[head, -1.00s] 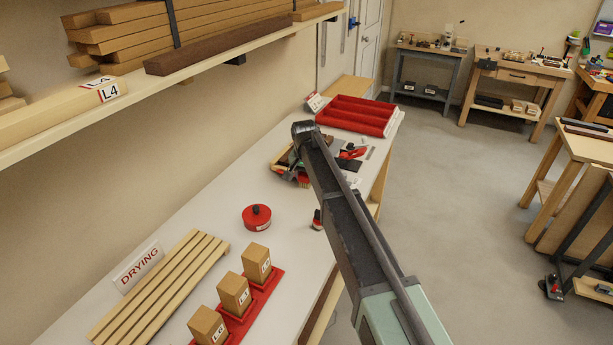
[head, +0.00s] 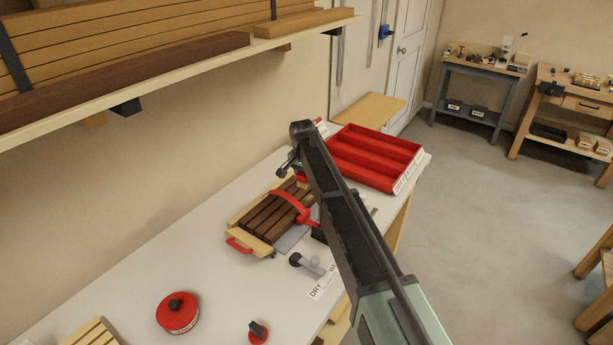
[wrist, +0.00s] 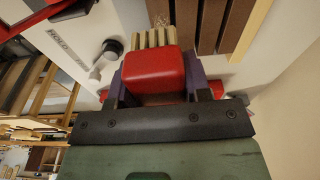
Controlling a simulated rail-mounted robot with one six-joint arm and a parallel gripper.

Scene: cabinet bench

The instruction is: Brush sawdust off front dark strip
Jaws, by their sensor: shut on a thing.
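My gripper (wrist: 165,88) is shut on a brush with a red block (wrist: 152,72) and pale bristles (wrist: 157,38). Dark brown strips (wrist: 210,22) lie side by side just beyond the bristles, and a speckled tan patch of sawdust (wrist: 162,17) shows by the bristle tips. I cannot tell whether the bristles touch a strip. In the head view the dark strips (head: 268,213) lie on a light wooden rack (head: 241,216) with a red curved piece across them. A bit of the red brush (head: 303,181) shows there; my arm hides most of the gripper.
A red compartment tray (head: 375,158) stands behind the rack. A black knob-like tool (head: 297,259) and a "DRY" label (head: 318,289) lie in front. A red lidded tin (head: 178,313) and a small red item (head: 258,331) are nearer. A loaded shelf (head: 180,75) hangs above.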

